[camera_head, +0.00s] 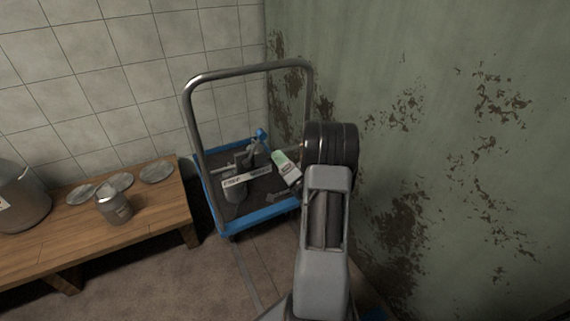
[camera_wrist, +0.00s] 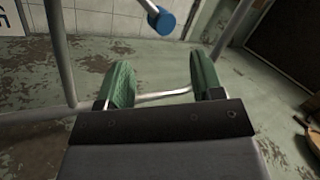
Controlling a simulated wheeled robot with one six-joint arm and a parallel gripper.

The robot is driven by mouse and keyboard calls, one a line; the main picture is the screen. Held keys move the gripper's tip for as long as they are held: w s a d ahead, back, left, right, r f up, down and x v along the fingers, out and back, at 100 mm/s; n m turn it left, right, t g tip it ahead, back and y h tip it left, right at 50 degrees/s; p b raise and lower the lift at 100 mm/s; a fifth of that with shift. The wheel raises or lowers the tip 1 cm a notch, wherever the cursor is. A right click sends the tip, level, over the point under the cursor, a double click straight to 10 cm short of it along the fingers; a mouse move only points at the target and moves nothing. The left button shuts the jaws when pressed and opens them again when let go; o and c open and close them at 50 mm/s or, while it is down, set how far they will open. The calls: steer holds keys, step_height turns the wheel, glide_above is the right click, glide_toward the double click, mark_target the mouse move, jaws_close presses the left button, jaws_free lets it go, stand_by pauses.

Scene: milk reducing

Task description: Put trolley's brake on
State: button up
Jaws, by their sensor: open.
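The trolley (camera_head: 262,217) stands in the corner, with a blue-edged platform and a tall grey tube handle (camera_head: 250,70). A small blue knob (camera_head: 261,133) shows at its back edge. In the wrist view, a silver rod with a blue cylindrical end (camera_wrist: 161,21) hangs in from the top, beyond my fingertips; it may be the brake lever. My gripper (camera_wrist: 162,68) is open, its two green fingers apart with no blue end between them. A thin silver bar (camera_wrist: 165,95) shows between the fingers lower down. In the head view my arm hides the gripper.
On the trolley lie a white-and-green carton (camera_head: 286,168), a label-like strip (camera_head: 246,178) and metal parts. A wooden bench (camera_head: 160,213) at left holds a metal can (camera_head: 114,205), several lids and a large pot (camera_head: 20,200). The peeling green wall (camera_head: 450,150) is close at right.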

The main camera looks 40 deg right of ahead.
steer(key=shift+v, duration=1.4)
steer(key=w+a+r+n+g+h+p, duration=0.25)
steer(key=a+r+g+p, duration=0.25)
steer(key=r+p, duration=0.6)
steer(key=w+a+r+n+g+h+p, duration=0.1)
steer(key=w+a+r+n+g+p, duration=0.3)
steer(key=r+p, duration=0.7)
steer(key=s+a+r+n+g+y+p, duration=0.3)
steer(key=s+a+r+g+p, duration=0.7)
steer(key=s+a+r, duration=0.6)
steer(key=s+r+n+p, duration=0.1)
steer(key=s+p, duration=0.1)
steer(key=s, duration=0.2)
steer(key=shift+s+r+p, duration=0.2)
steer(key=shift+r+p, duration=0.1)
steer(key=shift+r, duration=0.1)
steer(key=shift+n, duration=0.25)
